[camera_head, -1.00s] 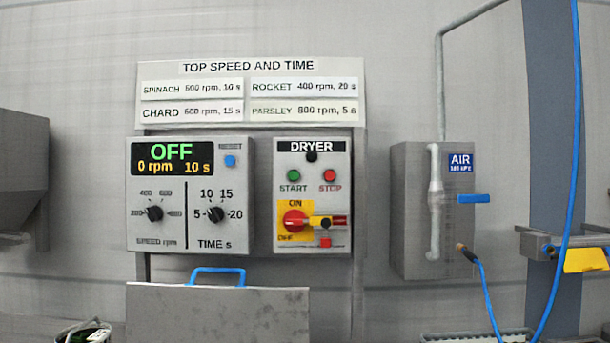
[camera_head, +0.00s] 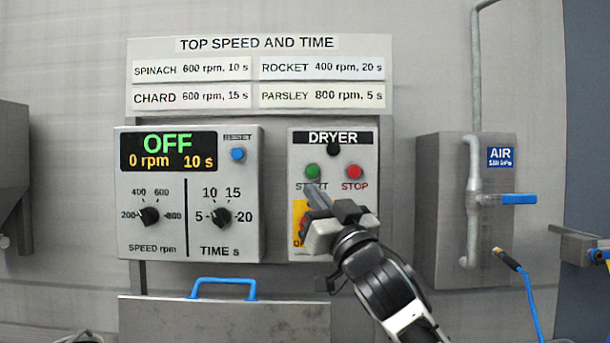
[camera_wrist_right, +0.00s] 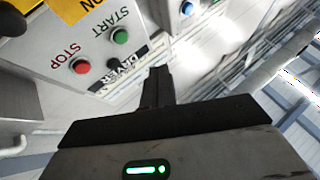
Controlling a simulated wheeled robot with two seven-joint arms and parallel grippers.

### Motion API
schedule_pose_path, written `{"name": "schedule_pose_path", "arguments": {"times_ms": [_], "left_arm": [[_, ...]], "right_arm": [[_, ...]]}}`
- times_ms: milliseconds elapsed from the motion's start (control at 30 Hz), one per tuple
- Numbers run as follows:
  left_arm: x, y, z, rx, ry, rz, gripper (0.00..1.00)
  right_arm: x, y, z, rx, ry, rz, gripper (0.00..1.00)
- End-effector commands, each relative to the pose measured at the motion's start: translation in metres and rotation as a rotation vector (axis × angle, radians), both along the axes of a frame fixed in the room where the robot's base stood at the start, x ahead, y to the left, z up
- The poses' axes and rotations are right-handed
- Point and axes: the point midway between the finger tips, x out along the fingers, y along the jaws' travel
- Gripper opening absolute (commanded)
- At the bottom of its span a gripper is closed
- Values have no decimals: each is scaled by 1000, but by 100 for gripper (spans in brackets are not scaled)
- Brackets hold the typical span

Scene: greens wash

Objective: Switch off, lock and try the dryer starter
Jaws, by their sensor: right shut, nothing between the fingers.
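The grey dryer starter box (camera_head: 333,182) hangs on the panel. It has a green START button (camera_head: 313,172) and a red STOP button (camera_head: 354,172), which also shows in the right wrist view (camera_wrist_right: 82,66). Its yellow switch plate (camera_head: 301,209) is mostly hidden behind my right gripper (camera_head: 317,196); the handle position and anything hanging there are hidden. My right gripper is shut and empty, its tips just below START in the head view. In the wrist view its fingers (camera_wrist_right: 157,86) point past the box's top edge; contact cannot be told. My left gripper is not in view.
The controller box (camera_head: 190,240) at left reads OFF, 0 rpm, 10 s. A steel lid with a blue handle (camera_head: 222,282) is below.

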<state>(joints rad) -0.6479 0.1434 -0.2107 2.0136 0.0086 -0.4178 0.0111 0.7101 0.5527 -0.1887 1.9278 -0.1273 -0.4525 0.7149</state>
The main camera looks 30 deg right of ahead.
Motion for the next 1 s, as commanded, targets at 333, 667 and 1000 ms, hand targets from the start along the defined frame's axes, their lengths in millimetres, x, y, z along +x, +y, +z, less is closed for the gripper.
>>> {"name": "schedule_pose_path", "arguments": {"times_ms": [333, 667, 1000], "left_arm": [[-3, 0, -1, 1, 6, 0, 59], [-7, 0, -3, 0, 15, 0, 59], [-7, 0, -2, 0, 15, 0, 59]], "right_arm": [[-5, -4, 28, 0, -64, 12, 0], [-1, -6, 27, 0, -61, 11, 0], [37, -25, 28, 0, -61, 9, 0]]}}
